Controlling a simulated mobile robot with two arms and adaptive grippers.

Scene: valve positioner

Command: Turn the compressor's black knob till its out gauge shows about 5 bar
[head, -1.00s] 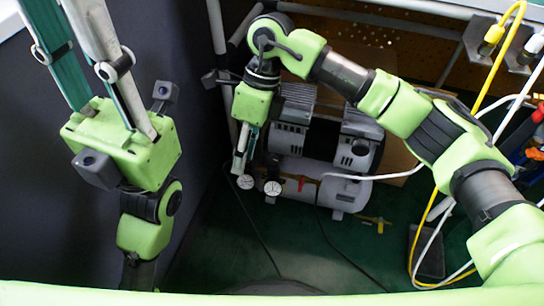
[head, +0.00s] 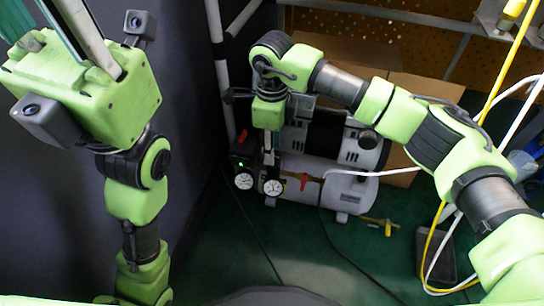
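The grey-and-black compressor (head: 346,190) stands on the green floor at centre, partly behind my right arm. Two round white gauges (head: 244,181) (head: 273,187) sit side by side at its front left; their needles are too small to read. A black box (head: 241,147) with a green light is just above them. I cannot make out the black knob for certain. My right gripper (head: 268,157) points down just above the right gauge; whether its fingers are open or hold anything is unclear. My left gripper (head: 88,30) points up at upper left, its fingertips cut off by the frame.
A red-handled valve (head: 304,180) sits beside the gauges. A white hose (head: 366,173) leaves the compressor to the right. Yellow and white cables hang at the right, near a dark pedal-like object (head: 435,252). A dark wall (head: 185,120) stands at left. Green floor in front is mostly clear.

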